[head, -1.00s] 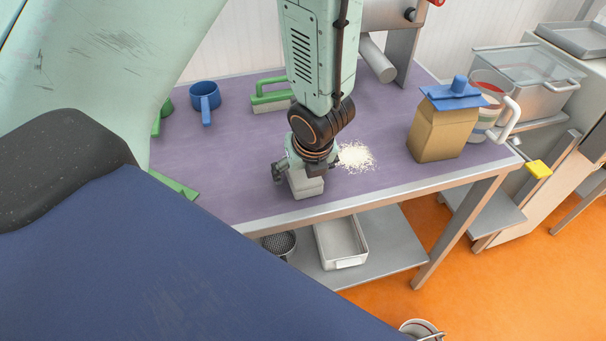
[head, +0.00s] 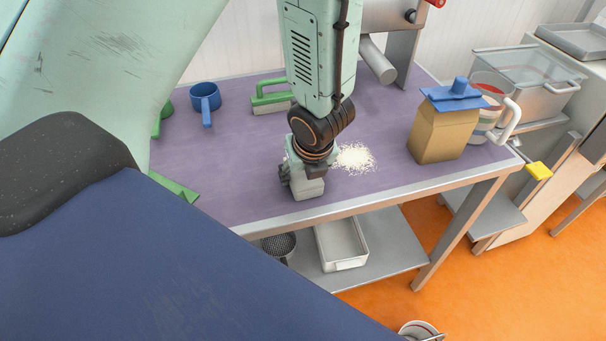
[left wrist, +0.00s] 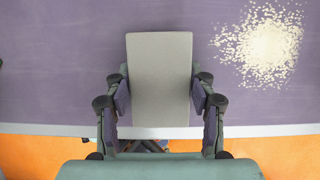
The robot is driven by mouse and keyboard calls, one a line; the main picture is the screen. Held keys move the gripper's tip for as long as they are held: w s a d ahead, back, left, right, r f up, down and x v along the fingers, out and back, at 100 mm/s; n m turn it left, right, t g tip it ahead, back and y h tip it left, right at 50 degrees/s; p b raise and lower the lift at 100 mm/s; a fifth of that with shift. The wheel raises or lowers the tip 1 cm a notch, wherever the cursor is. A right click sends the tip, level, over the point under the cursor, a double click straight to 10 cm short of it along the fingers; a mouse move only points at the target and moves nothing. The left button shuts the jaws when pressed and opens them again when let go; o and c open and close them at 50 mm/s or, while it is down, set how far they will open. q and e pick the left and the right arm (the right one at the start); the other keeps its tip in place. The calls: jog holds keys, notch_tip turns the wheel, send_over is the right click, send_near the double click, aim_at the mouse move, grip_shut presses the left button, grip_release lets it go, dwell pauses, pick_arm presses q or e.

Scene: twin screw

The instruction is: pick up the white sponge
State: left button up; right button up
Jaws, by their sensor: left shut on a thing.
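The white sponge (head: 307,187) is a pale grey-white block near the front edge of the purple table top (head: 240,135). My left gripper (head: 304,178) reaches down over it from above and is shut on it. In the left wrist view the sponge (left wrist: 160,80) lies lengthwise between the two finger pads, and the left gripper (left wrist: 160,97) touches it on both long sides. I cannot tell whether the sponge is clear of the table. My right gripper is not in view.
A pile of pale crumbs (head: 355,158) lies just right of the sponge. A brown paper bag with a blue clip (head: 443,130) stands at the right. A blue cup (head: 205,98) and a green-handled brush (head: 270,97) are at the back. A metal tray (head: 342,243) is on the lower shelf.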

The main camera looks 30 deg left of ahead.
pick_arm(q)
jog(key=shift+r+p, duration=0.45)
jog(key=shift+p, duration=0.1)
notch_tip(320, 180, up, 10)
jog(key=p, duration=0.6)
jog(key=shift+f+p, duration=0.2)
jog(key=shift+p, duration=0.15)
jog(key=o, duration=0.3)
jog(key=c, duration=0.4)
jog(key=shift+s, duration=0.1)
